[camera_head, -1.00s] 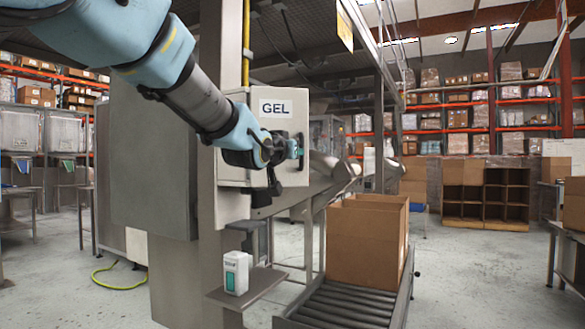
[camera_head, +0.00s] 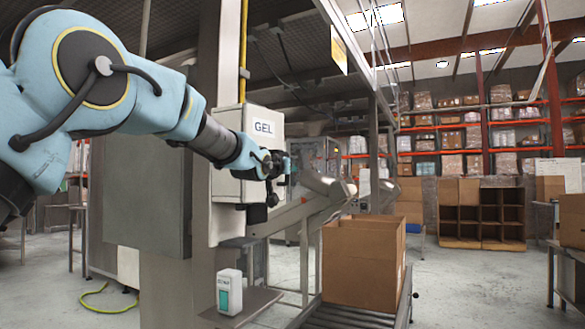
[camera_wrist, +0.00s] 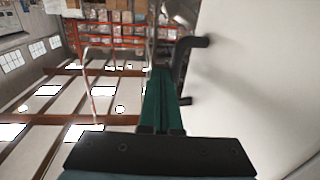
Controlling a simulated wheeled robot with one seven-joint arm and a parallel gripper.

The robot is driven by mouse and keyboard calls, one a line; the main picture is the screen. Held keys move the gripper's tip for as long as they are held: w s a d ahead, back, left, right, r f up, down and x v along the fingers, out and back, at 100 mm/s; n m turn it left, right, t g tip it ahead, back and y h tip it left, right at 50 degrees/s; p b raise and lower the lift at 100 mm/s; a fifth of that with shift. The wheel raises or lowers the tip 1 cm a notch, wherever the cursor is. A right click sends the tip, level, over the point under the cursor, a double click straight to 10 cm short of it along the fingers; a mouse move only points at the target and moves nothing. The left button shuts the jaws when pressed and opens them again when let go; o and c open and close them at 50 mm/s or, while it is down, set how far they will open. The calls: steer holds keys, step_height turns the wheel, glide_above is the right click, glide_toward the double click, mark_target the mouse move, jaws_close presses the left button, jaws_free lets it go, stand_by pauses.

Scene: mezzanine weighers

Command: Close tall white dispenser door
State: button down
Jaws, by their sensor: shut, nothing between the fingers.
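The tall white dispenser (camera_head: 225,190), labelled GEL on its front, is fixed to a grey post. Its door front (camera_head: 264,124) is partly hidden behind my arm and gripper, and I cannot tell from the head view whether it is fully closed. My gripper (camera_head: 285,165) is at the front of the dispenser. In the wrist view its green fingers (camera_wrist: 160,105) are together and empty. A plain white panel (camera_wrist: 255,80) fills the right side there, with a dark handle (camera_wrist: 183,60) beside the fingertips. I cannot tell whether they touch.
A small white bottle (camera_head: 229,291) stands on a grey shelf (camera_head: 250,305) below the dispenser. An open cardboard box (camera_head: 362,262) sits on the roller conveyor (camera_head: 350,315) to the right. A metal chute (camera_head: 305,210) runs behind my gripper. Open floor lies further right.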

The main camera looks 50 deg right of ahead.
steer(key=shift+w+d, duration=0.2)
steer(key=shift+w, duration=0.35)
steer(key=shift+w+d, duration=0.2)
steer(key=shift+w, duration=0.3)
steer(key=shift+s, duration=0.1)
